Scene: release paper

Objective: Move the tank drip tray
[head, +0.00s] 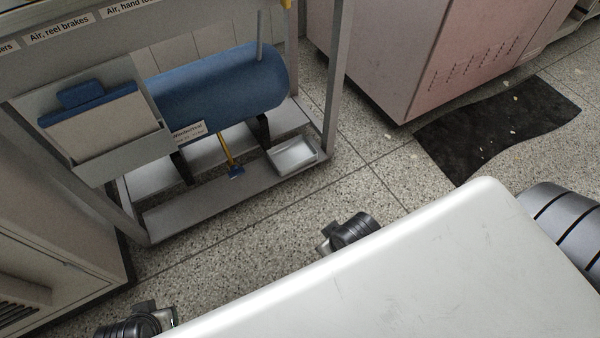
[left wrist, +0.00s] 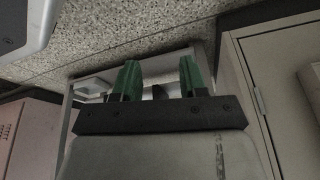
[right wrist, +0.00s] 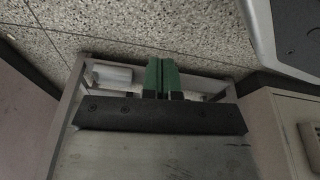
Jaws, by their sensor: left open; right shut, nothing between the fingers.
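The drip tray (head: 293,156) is a small, shallow, silvery tray. It sits on the right end of the rack's bottom shelf (head: 200,208), below and in front of the right end of the blue tank (head: 222,88). In the right wrist view a light tray (right wrist: 112,76) shows left of the fingers, inside the rack frame. My right gripper (right wrist: 161,76) is shut and empty, apart from the tray. My left gripper (left wrist: 160,80) is open with nothing between its green fingers. In the left wrist view, a light shape left of the fingers may be the tray.
The grey metal rack (head: 333,85) has a front post near the tray. A yellow-handled tool (head: 227,157) stands below the tank. A pink cabinet (head: 420,55) and a black mat (head: 495,125) lie to the right. Speckled floor (head: 265,235) is clear before the rack.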

